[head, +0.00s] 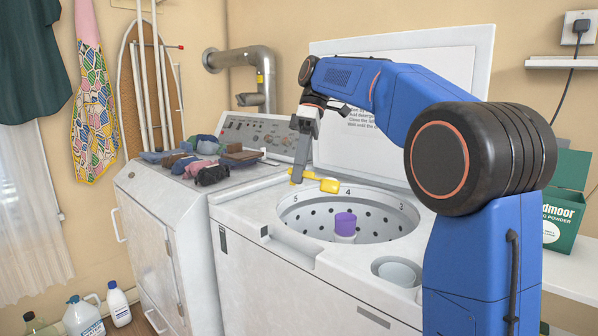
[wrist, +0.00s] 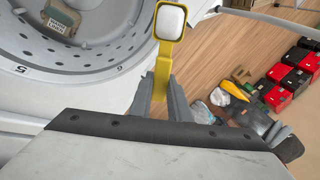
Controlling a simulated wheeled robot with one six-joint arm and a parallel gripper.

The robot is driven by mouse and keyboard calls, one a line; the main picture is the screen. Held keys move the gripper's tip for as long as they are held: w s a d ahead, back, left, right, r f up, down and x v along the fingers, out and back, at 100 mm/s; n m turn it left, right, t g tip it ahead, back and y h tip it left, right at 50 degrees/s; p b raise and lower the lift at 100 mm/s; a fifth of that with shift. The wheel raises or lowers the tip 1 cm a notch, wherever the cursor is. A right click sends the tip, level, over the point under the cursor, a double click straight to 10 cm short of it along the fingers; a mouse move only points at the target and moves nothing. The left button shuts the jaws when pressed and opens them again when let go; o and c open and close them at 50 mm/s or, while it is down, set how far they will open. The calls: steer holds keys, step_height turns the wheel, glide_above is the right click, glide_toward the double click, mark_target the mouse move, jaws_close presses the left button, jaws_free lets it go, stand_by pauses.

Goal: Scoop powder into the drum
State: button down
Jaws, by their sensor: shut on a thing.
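My gripper (head: 298,177) is shut on the handle of a yellow scoop (head: 328,185), above the back left rim of the open drum (head: 290,208). In the wrist view my gripper (wrist: 160,88) grips the handle, and the bowl of the scoop (wrist: 163,62) is filled with white powder (wrist: 171,22). The bowl looks about level. The drum (wrist: 25,88) shows at the left there, with numbers on its rim. A purple-topped post (head: 345,222) stands inside the drum. A green powder box (head: 562,222) is at the right, partly hidden by my arm.
The raised white lid (head: 455,62) stands behind the drum. A small round opening (head: 397,272) is in the top at the front right. Folded clothes (head: 205,158) lie on the machine at left. Bottles (head: 118,304) stand on the floor. Red boxes (wrist: 297,68) show in the wrist view.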

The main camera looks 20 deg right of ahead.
steer(key=shift+s+a+r+t+h, duration=0.1)
steer(key=shift+t+h, duration=0.4)
steer(key=shift+t, duration=0.6)
steer(key=shift+t+h, duration=0.5)
steer(key=shift+t, duration=0.6)
steer(key=shift+t+h, duration=0.4)
steer(key=shift+t, duration=0.5)
steer(key=shift+m+t+h, duration=0.3)
steer(key=shift+t+h, duration=0.4)
steer(key=shift+t, duration=0.5)
